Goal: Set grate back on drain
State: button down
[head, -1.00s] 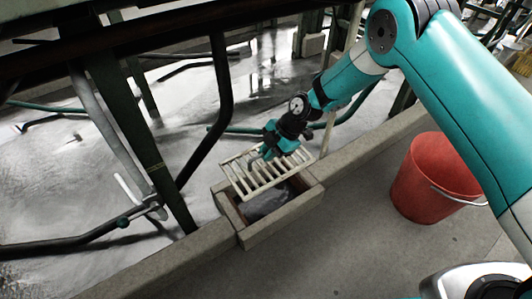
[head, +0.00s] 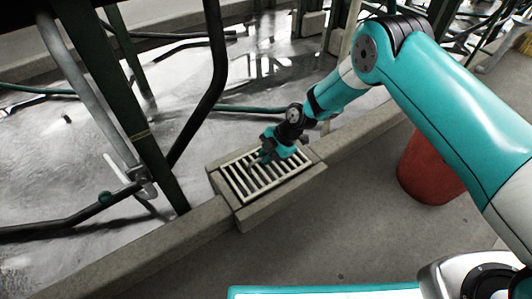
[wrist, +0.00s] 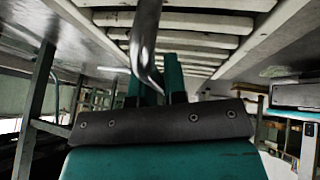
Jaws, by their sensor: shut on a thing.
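The pale slatted grate (head: 277,182) lies over the opening of the square stone drain box (head: 283,199), looking level and roughly in line with its rim. Whether it is fully seated cannot be told. My gripper (head: 265,157) is at the grate's far side, shut on it. In the wrist view the grate's slats (wrist: 190,19) fill the top, and a bent metal bar (wrist: 145,45) runs down to my gripper's teal fingers (wrist: 158,80). The fingertips' exact contact is partly hidden. The drain's inside shows only as dark gaps between slats.
A red bucket (head: 425,172) stands on the floor at right, partly behind my arm. A low stone kerb (head: 180,236) runs along the wet basin floor. A dark green post (head: 150,140) and a bent pipe (head: 205,105) rise left of the drain.

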jog(key=shift+r, duration=0.15)
jog(key=shift+f, duration=0.4)
jog(key=shift+f+b, duration=0.2)
jog(key=shift+b, duration=0.15)
jog(key=c, duration=1.2)
grip_release()
jog(key=shift+o, duration=0.2)
jog(key=shift+r, duration=0.15)
jog(key=s+p+v, duration=0.1)
jog(key=p+v, duration=0.6)
jog(key=v, duration=0.5)
jog(key=shift+w+r, duration=0.45)
jog(key=shift+r, duration=0.05)
